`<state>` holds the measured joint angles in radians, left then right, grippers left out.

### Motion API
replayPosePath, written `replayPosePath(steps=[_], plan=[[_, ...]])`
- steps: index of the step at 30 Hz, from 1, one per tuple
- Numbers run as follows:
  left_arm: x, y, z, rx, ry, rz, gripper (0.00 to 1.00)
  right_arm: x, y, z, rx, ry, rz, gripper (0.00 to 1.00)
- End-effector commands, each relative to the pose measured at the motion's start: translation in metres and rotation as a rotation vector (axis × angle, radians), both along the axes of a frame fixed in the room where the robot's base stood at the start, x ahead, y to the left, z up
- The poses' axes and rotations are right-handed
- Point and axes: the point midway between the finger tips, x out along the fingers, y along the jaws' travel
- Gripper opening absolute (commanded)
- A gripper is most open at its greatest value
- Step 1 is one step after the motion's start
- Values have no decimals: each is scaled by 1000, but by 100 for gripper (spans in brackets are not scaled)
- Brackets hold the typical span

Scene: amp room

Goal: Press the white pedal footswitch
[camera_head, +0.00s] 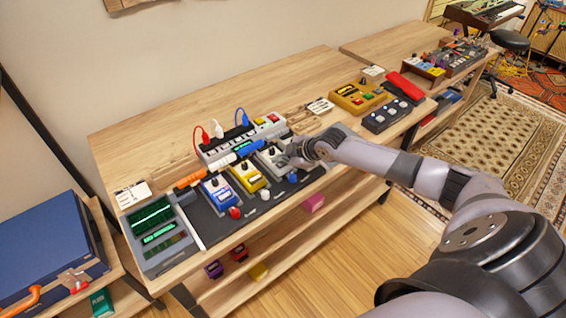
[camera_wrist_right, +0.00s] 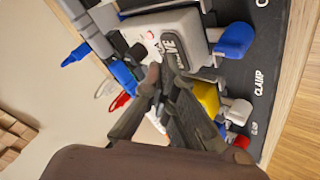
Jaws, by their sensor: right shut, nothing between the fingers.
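The white pedal (camera_head: 270,162) stands at the right end of a row of pedals on a black board, partly hidden behind my right gripper (camera_head: 291,157). In the right wrist view the white pedal (camera_wrist_right: 192,22) shows a black footswitch pad (camera_wrist_right: 175,48) with light lettering. My right gripper (camera_wrist_right: 164,76) is shut and empty, its fingertips at the edge of that pad. I cannot tell whether they touch it. My left gripper is not in view.
A yellow pedal (camera_head: 249,177) and a blue pedal (camera_head: 219,194) stand to the left of the white one. A power strip (camera_head: 240,139) with coloured plugs lies behind. A grey screen device (camera_head: 155,235) is at the left end.

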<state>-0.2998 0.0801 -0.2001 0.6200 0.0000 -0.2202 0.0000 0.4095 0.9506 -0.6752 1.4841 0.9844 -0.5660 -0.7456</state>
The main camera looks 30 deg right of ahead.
Motion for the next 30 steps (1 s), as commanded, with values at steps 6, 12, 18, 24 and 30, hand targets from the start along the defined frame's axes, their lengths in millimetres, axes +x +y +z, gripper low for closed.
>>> replayPosePath(steps=[6,12,18,24,30], plan=[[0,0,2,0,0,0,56,-2,0,-1,-1,6,0,0],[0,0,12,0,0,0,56,-2,0,11,-1,6,1,0],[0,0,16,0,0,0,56,-1,0,17,0,4,1,0],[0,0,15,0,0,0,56,-1,0,16,-1,4,1,0],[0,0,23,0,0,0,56,-1,0,26,0,1,0,0]])
